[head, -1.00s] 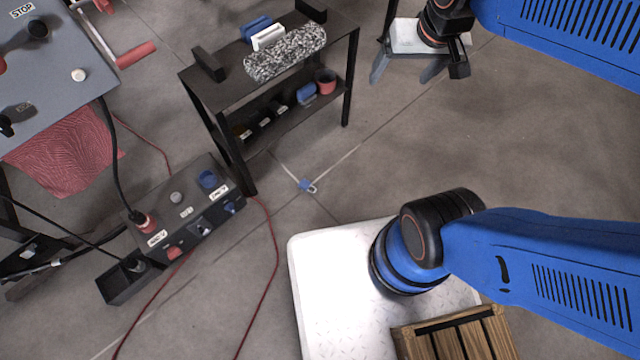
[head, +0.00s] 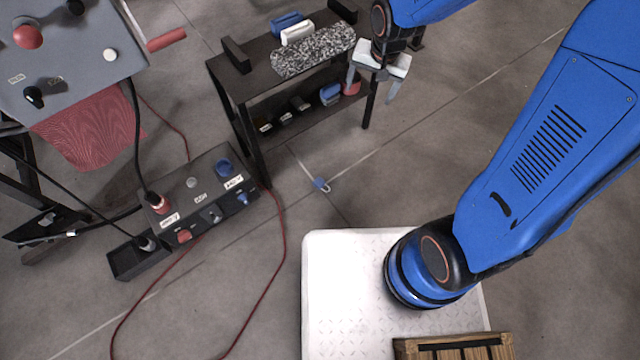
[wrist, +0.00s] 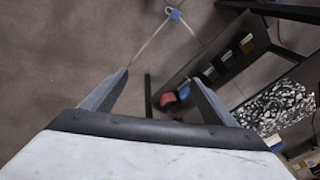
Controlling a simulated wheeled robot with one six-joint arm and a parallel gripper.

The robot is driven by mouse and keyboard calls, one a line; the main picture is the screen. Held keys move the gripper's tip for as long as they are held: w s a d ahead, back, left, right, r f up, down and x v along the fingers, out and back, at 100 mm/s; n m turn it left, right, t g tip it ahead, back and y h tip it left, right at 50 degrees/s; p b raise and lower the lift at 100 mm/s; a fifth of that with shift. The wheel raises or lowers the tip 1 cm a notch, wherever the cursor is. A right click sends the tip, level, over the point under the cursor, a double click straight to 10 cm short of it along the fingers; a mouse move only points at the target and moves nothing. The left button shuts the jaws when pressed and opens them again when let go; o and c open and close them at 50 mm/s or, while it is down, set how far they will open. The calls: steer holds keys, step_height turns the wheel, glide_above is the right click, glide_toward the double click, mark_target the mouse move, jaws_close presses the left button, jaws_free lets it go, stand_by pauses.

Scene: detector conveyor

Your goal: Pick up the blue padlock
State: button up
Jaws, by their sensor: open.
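The blue padlock (head: 320,184) lies on the grey floor, its pale shackle pointing to the lower right, in front of the dark shelf table. It also shows in the wrist view (wrist: 174,14) near the top edge, beyond my fingertips. My gripper (head: 370,93) is open and empty, beside the right end of the shelf table and well above the floor, to the upper right of the padlock. In the wrist view my two fingers (wrist: 160,76) are spread with only floor and shelf items behind them.
The dark shelf table (head: 240,84) carries a speckled roll (head: 313,51), with blue and red items on its lower shelf. A control box (head: 198,205) with a red cable stands left of the padlock. A wooden crate (head: 455,347) sits near my base. Floor around the padlock is clear.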

steer(key=w+a+f+m+g, duration=0.1)
steer(key=a+f, duration=0.3)
steer(key=f, duration=0.4)
steer(key=w+a+f+m, duration=0.1)
steer(key=a+f, duration=0.3)
steer(key=f, duration=0.5)
steer(key=m+g, duration=0.1)
steer(key=m, duration=0.1)
glide_above(322, 184)
steer(key=shift+h, duration=0.3)
steer(key=f, duration=3)
steer(key=shift+a+f, duration=0.15)
steer(key=shift+a, duration=0.2)
steer(key=shift+d+f, duration=0.15)
steer(key=shift+f, duration=1.2)
steer(key=shift+d+f, duration=0.15)
steer(key=shift+f, duration=1.15)
steer(key=c, duration=1.1)
step_height(322, 184, up, 10)
